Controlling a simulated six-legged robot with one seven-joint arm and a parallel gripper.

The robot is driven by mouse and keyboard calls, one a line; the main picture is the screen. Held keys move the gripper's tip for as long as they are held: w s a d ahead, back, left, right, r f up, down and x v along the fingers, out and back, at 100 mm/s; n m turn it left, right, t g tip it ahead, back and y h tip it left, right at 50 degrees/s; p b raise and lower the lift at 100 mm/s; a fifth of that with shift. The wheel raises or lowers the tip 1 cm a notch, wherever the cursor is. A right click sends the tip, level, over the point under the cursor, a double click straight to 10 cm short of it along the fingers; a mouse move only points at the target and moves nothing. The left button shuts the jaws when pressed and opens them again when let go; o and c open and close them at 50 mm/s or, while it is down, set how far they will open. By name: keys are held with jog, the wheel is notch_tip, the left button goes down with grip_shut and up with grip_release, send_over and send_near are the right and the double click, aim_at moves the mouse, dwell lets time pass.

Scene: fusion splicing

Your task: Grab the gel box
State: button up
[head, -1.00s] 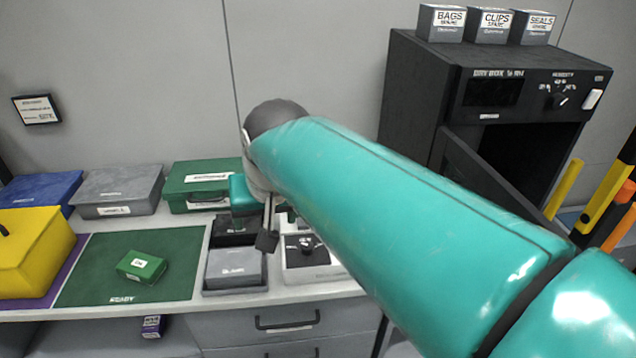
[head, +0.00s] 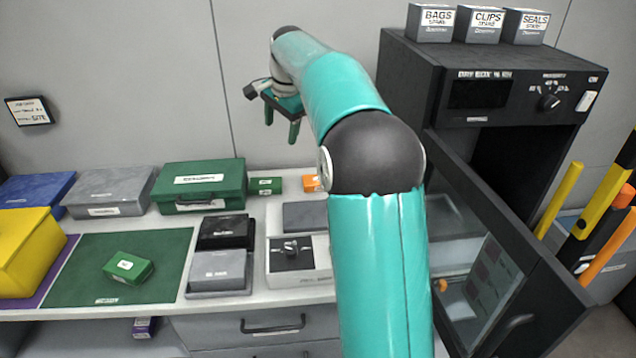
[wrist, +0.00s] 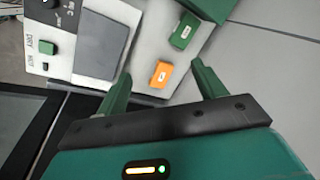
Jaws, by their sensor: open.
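No label reads clearly as gel, so I cannot tell which small box is the gel box. A small orange box (head: 312,183) lies at the back of the counter; in the wrist view the orange box (wrist: 161,74) shows between my fingertips, apart from them. Small green boxes (head: 265,186) lie left of it; one green box (wrist: 185,31) shows beyond the orange box in the wrist view. Another small green box (head: 129,267) lies on the green mat (head: 70,285). My gripper (head: 281,124) is open and empty, raised above the back of the counter near the wall.
A large green case (head: 199,190) stands left of the small boxes. A white device with a knob (head: 300,265) and a grey panel (head: 304,216) lie in front. The black cabinet (head: 400,80) stands at right, its door (head: 520,270) open. The wall is close behind.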

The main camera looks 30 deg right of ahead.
jog(key=w+d+f+m+y, duration=0.1)
jog(key=w+d+f+m, duration=0.25)
jog(key=d+f, duration=0.55)
jog(key=w+d+f+m, duration=0.2)
jog(key=d+f+m, duration=0.35)
jog(key=d, duration=0.45)
jog(key=x, duration=1.4)
jog(key=shift+s+a, duration=0.1)
jog(key=shift+s, duration=0.15)
jog(key=c, duration=0.7)
